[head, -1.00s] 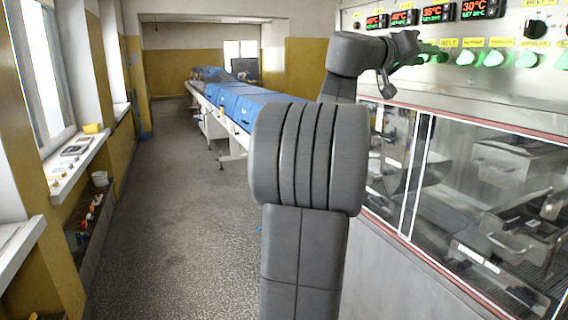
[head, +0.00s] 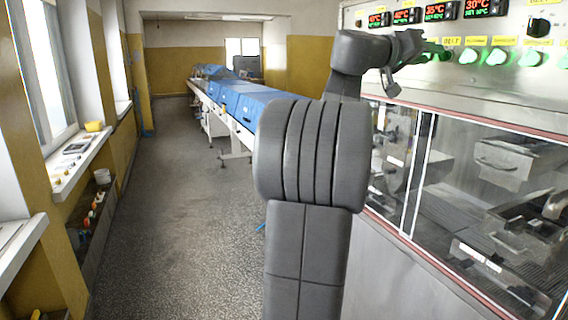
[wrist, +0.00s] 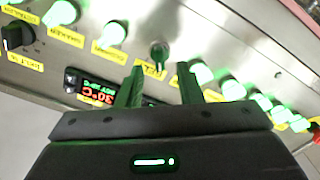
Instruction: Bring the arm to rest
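My arm stands folded upright in the head view, with my gripper (head: 440,50) in front of the control panel (head: 450,20). In the wrist view my gripper (wrist: 161,76) has its two dark fingers spread apart with nothing between them. Beyond the fingertips is the panel with a dark knob (wrist: 159,53), lit green-white buttons (wrist: 201,73) and a red and green temperature display (wrist: 98,92). The fingers point at the panel. I cannot tell from these views whether they touch it.
The machine's glass front (head: 480,190) is close on the right below the panel. A conveyor with blue covers (head: 240,103) runs back down the room. Window sills (head: 75,160) line the left wall. The grey floor (head: 180,220) between is mostly clear.

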